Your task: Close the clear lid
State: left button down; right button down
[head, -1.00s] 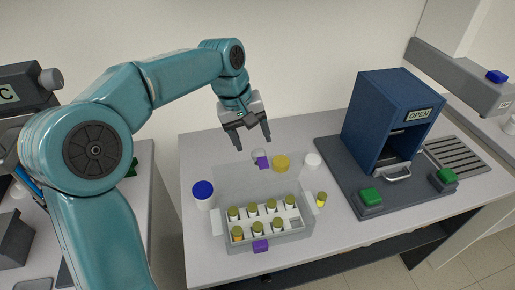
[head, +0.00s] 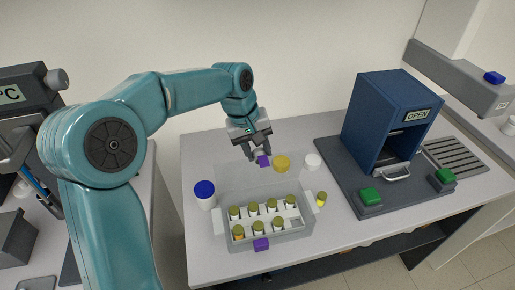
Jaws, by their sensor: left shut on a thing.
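A clear box (head: 300,238) stands near the front of the table and holds a white rack with several olive-capped vials (head: 252,209). Its clear lid (head: 228,178) is open, standing up at the back of the box, and is faint against the table. A purple tab (head: 264,161) is at the lid's top edge, and another purple tab (head: 261,244) is on the box's front. My left gripper (head: 257,157) is at the lid's top edge, shut on the lid beside the purple tab. My right gripper is not in view.
A blue-capped jar (head: 204,195) stands left of the box. A yellow-capped jar (head: 281,163), a white-capped jar (head: 312,161) and a loose vial (head: 320,199) are close to the right. A blue press (head: 372,120) marked OPEN stands on a dark base with green buttons.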

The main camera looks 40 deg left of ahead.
pick_arm(q)
jog(key=shift+s+d+f+b, duration=0.1)
jog(key=shift+d+f+b, duration=0.1)
jog(key=shift+b, duration=0.15)
jog(key=shift+s+d+f+m+t+y+b, duration=0.35)
jog(key=shift+s+d+f+t+y+b, duration=1.4)
jog(key=shift+b, duration=4.9)
jog(key=shift+s+d+f+m+t+y+b, duration=0.3)
jog(key=shift+s+d+f+t+y+b, duration=1.45)
jog(key=shift+b, duration=4.9)
jog(key=shift+s+d+f+m+t+y+b, duration=0.35)
jog(key=shift+s+d+f+t+y+b, duration=1.4)
jog(key=shift+b, duration=4.9)
jog(key=shift+w+d+f+g+h, duration=0.15)
jog(key=shift+w+f+g+h, duration=0.35)
jog(key=shift+f, duration=0.1)
jog(key=c, duration=0.7)
grip_release()
jog(key=shift+o, duration=0.2)
jog(key=shift+r, duration=0.1)
